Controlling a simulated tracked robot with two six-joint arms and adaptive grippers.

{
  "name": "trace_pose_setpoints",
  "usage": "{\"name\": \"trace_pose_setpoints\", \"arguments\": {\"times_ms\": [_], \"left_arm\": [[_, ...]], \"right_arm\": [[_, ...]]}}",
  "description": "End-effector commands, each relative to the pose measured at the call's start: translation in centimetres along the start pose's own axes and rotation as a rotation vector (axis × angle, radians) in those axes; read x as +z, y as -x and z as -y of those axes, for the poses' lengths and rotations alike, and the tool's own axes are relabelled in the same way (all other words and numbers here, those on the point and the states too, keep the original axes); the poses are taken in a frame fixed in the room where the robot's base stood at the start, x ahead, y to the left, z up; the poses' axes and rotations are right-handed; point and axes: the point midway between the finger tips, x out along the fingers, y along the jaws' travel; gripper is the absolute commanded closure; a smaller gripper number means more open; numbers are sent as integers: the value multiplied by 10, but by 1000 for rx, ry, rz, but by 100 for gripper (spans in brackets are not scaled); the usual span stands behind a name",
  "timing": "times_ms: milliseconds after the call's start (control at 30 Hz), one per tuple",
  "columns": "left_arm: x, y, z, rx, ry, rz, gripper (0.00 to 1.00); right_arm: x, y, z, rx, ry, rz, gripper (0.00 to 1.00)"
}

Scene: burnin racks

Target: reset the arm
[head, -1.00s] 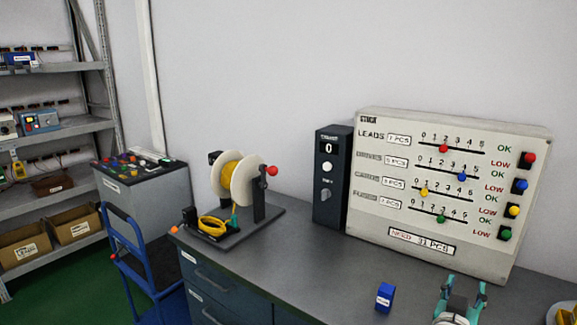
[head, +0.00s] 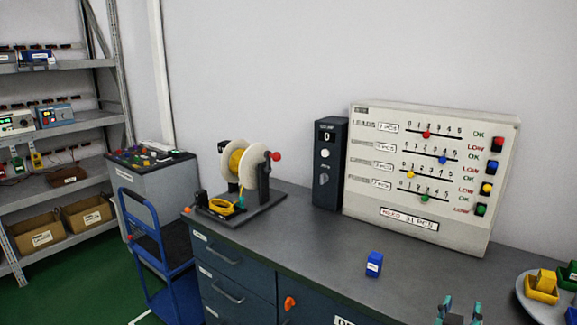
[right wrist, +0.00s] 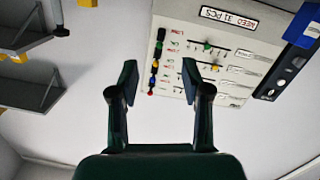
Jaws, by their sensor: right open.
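My right gripper (head: 459,309) shows at the bottom edge of the head view, over the front part of the grey workbench (head: 330,240). In the right wrist view its two dark fingers (right wrist: 158,92) stand apart with nothing between them. The slider board (right wrist: 215,50) appears upside down beyond the fingers, with a gap. My left gripper is in neither view.
A small blue block (head: 374,264) stands on the bench left of my right gripper. A plate (head: 530,312) with yellow and green bins is at the right. The slider board (head: 430,175), black box (head: 328,165) and wire spool (head: 238,168) stand behind. A blue cart (head: 165,265) is left.

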Motion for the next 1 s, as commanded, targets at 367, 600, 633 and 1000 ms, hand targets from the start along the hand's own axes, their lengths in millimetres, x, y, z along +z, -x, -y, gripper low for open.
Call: {"name": "trace_pose_setpoints", "arguments": {"times_ms": [367, 600, 633, 1000], "left_arm": [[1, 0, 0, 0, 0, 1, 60], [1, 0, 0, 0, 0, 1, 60], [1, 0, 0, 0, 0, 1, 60], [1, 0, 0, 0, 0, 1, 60]], "right_arm": [[113, 20, 51, -203, 121, 197, 52], [237, 93, 105, -506, 126, 521, 52], [252, 107, 110, -546, 121, 575, 52], [356, 302, 116, -873, 44, 1286, 52]]}}
